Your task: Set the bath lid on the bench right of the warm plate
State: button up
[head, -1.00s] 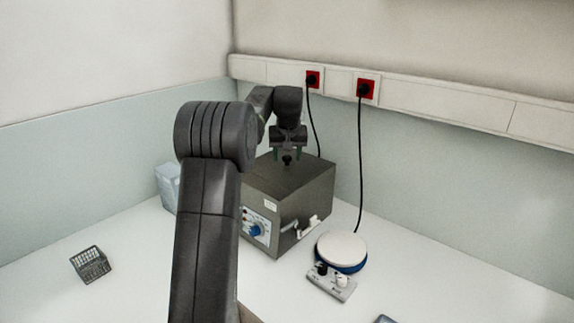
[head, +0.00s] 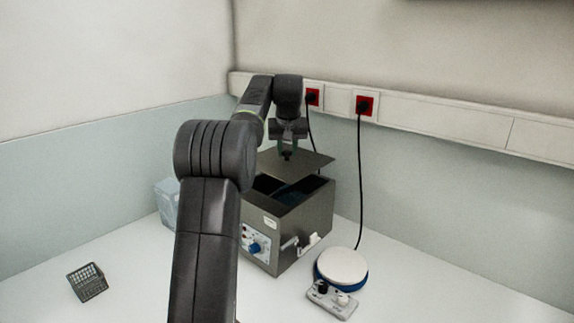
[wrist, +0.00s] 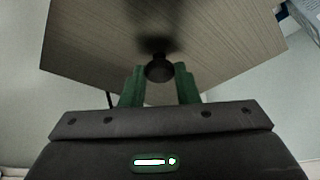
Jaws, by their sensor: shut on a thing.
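The bath lid (head: 312,162) is a flat grey plate with a dark knob, held above the water bath (head: 302,222). My gripper (head: 287,150) is shut on the lid's knob. The lid also fills the upper part of the wrist view (wrist: 210,45), with the knob (wrist: 158,68) between the green fingers. The bath is a grey metal box with a blue dial, and its dark inside shows below the lid. The warm plate (head: 342,266) has a round white top with a blue rim and stands on the bench to the right of the bath.
A small wire basket (head: 88,282) lies at the left of the bench (head: 130,262). A pale clear container (head: 167,200) stands behind the bath at left. Black cords hang from red wall sockets (head: 364,105) behind the warm plate. The bench right of the warm plate is clear where visible.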

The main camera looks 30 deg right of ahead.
aim_at(287, 152)
notch_tip(287, 152, up, 3)
jog(key=shift+r+p, duration=0.1)
jog(key=shift+p, duration=0.35)
jog(key=shift+r+p, duration=0.8)
jog(key=shift+p, duration=0.2)
jog(key=shift+f, duration=0.2)
